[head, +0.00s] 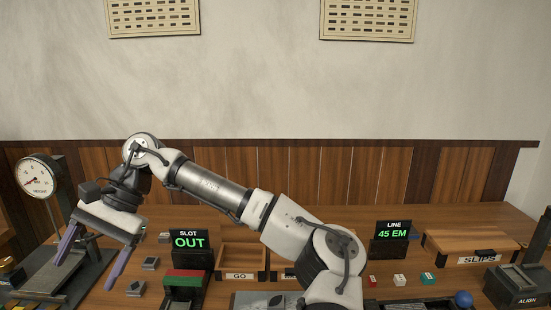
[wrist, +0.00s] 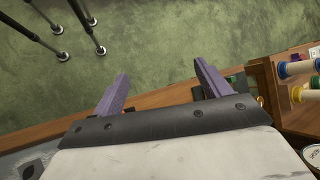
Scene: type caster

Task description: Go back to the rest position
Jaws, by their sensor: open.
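My gripper (head: 91,258) hangs at the left of the bench in the head view, its two purple fingers spread apart with nothing between them. In the wrist view my gripper (wrist: 162,92) is also open and empty, with the bench's front edge and green floor beyond the fingers. My arm reaches from the lower middle of the head view up and over to the left.
A dial gauge (head: 37,176) stands at the far left near the gripper. The SLOT OUT sign (head: 189,243), a GO tray (head: 240,276), the 45 EM sign (head: 392,233) and a SLIPS box (head: 478,245) stand on the bench (head: 400,213). Small grey blocks (head: 150,263) lie near the fingers.

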